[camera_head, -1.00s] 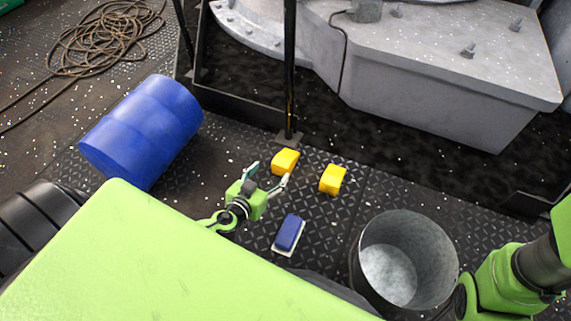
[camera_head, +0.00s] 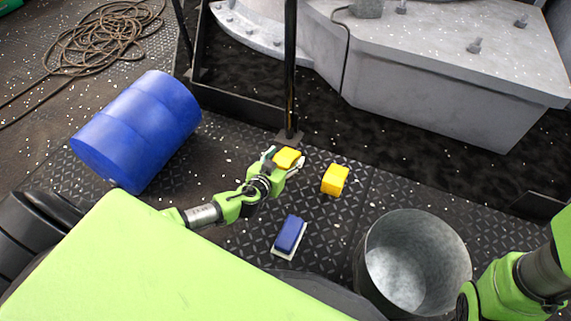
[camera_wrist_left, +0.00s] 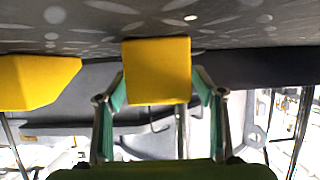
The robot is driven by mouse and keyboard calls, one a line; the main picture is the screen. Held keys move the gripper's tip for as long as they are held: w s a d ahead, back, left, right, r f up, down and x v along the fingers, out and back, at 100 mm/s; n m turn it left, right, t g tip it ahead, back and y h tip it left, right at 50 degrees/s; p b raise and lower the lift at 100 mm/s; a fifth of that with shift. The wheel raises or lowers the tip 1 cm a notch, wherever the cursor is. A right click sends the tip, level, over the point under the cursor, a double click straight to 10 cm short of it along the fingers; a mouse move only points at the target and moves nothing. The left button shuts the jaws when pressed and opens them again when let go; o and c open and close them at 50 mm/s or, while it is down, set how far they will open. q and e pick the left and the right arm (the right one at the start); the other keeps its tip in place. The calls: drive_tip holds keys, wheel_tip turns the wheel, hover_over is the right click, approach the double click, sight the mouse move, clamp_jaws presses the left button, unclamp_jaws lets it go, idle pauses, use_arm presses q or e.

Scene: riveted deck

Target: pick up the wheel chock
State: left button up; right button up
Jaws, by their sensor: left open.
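A yellow wheel chock (camera_head: 288,157) stands on the dark deck near the foot of a black post. My left gripper (camera_head: 284,160) is open, with one finger on each side of this chock. In the left wrist view the chock (camera_wrist_left: 156,70) shows between the two spread fingers, with a gap visible at either side. A second yellow chock (camera_head: 335,179) stands just to the right; it also shows at the left edge of the left wrist view (camera_wrist_left: 35,80). My right arm shows at the right edge, but its gripper is out of view.
A blue and white block (camera_head: 289,236) lies on the deck in front of the chocks. A metal bucket (camera_head: 412,222) stands at the lower right. A blue barrel (camera_head: 137,130) lies at the left. The black post (camera_head: 290,80) rises close behind the chock.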

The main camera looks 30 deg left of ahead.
use_arm(q)
drive_tip(key=c, duration=1.4)
drive_tip(key=shift+r, duration=0.1)
